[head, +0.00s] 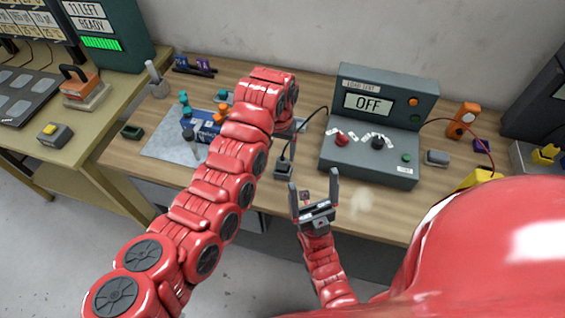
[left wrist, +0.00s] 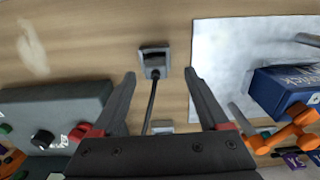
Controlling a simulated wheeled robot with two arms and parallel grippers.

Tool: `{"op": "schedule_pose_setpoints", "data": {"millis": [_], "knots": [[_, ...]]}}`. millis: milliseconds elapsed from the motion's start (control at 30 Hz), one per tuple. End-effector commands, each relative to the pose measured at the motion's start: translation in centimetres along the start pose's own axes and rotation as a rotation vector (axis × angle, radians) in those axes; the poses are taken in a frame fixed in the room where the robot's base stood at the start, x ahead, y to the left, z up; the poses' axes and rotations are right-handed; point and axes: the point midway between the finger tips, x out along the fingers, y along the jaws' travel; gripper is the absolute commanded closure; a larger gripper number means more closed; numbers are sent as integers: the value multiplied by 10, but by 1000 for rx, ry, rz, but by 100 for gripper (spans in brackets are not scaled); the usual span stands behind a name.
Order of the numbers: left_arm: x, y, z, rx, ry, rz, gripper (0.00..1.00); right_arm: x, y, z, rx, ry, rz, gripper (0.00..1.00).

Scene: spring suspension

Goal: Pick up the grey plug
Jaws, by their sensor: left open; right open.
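The grey plug (head: 284,168) lies on the wooden bench left of the load test box, with a dark cable running from it. In the left wrist view the plug (left wrist: 155,60) is a small dark-grey block just beyond the fingertips. My left gripper (left wrist: 160,74) is open and empty, with the cable showing between its fingers and the plug apart from them. In the head view my left gripper (head: 290,126) is mostly hidden behind its own wrist. My right gripper (head: 314,190) is open and empty, in front of the plug and to its right.
The load test box (head: 375,120) reads OFF and stands right of the plug. A pale mat (head: 165,146) with a blue box (head: 207,134) and small parts is on the left. An orange device (head: 464,118) stands further right. Bare bench surrounds the plug.

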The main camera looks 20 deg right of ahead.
Motion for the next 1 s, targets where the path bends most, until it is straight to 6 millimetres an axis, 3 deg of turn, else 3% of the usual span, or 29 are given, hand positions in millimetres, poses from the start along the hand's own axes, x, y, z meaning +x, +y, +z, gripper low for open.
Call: {"op": "schedule_pose_setpoints", "data": {"millis": [233, 600, 900, 1000], "knots": [[12, 3, -2, 0, -4, -2, 22, 15, 1, -2, 0, 0, 0, 12], [51, 8, -6, 0, -4, -1, 22, 29, 1, -5, 0, 0, 0, 12], [56, 8, -7, -1, 0, 1, 22, 29, 1, -5, 0, 0, 0, 12], [55, 8, -7, -1, 1, 1, 37, 29, 1, -5, 0, 0, 0, 12]]}}
